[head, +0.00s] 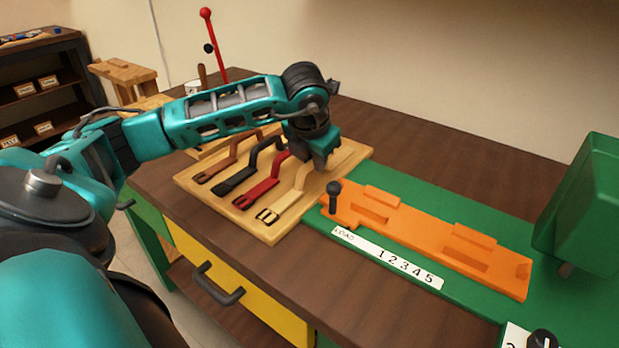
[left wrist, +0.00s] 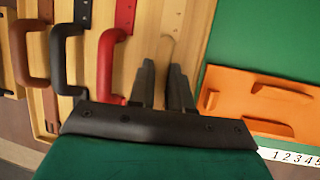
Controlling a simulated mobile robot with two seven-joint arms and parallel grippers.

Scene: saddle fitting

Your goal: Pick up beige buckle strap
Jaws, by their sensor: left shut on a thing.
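The beige buckle strap (head: 291,203) lies on the wooden board (head: 245,233), rightmost of the row of straps, with its buckle toward the front edge. My left gripper (head: 320,163) is over the strap's far part and is shut on it. In the left wrist view the gripper's fingers (left wrist: 165,88) stand on either side of the strap, and the strap's far end (left wrist: 172,22) shows beyond them. The gripped part itself is mostly hidden behind the fingers. My right gripper is not in view.
Red (head: 262,190), black (head: 240,178) and brown (head: 221,170) straps lie left of the beige one. An orange fixture (head: 420,232) with a dark knob (head: 334,190) sits on the green base to the right. A green machine block (head: 585,205) stands at far right.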

